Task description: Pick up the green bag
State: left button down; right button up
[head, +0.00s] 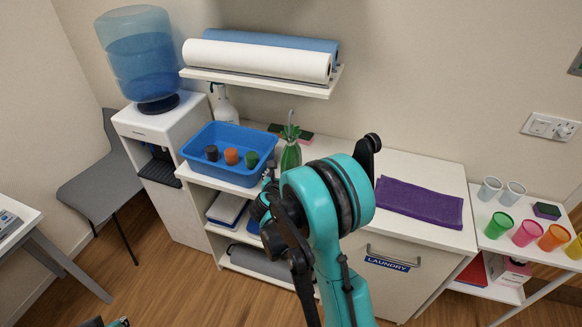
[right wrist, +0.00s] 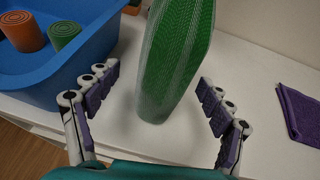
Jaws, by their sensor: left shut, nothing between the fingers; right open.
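The green bag (head: 291,153) stands upright on the white counter, right of the blue bin; my right arm hides its lower part in the head view. In the right wrist view the bag (right wrist: 178,62) is a green shape with a pale mesh-like side. My right gripper (right wrist: 158,85) is open, with one finger on each side of the bag and visible gaps between fingers and bag. In the head view my right gripper is mostly hidden behind its own arm. My left gripper (head: 118,322) shows only slightly at the bottom left edge, shut and empty, far from the bag.
The blue bin (head: 228,172) with several rolled cloths sits close left of the bag. A purple towel (head: 420,201) lies on the counter at right. A shelf with paper rolls (head: 258,59) hangs above. Several cups (head: 527,232) stand on a side table.

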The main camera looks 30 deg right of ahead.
jog(key=b+x, duration=0.1)
jog(key=x, duration=0.3)
jog(key=shift+d, duration=0.4)
jog(key=shift+a+r, duration=0.1)
jog(key=shift+r, duration=0.05)
jog(key=c, duration=1.4)
jog(key=shift+o, duration=0.2)
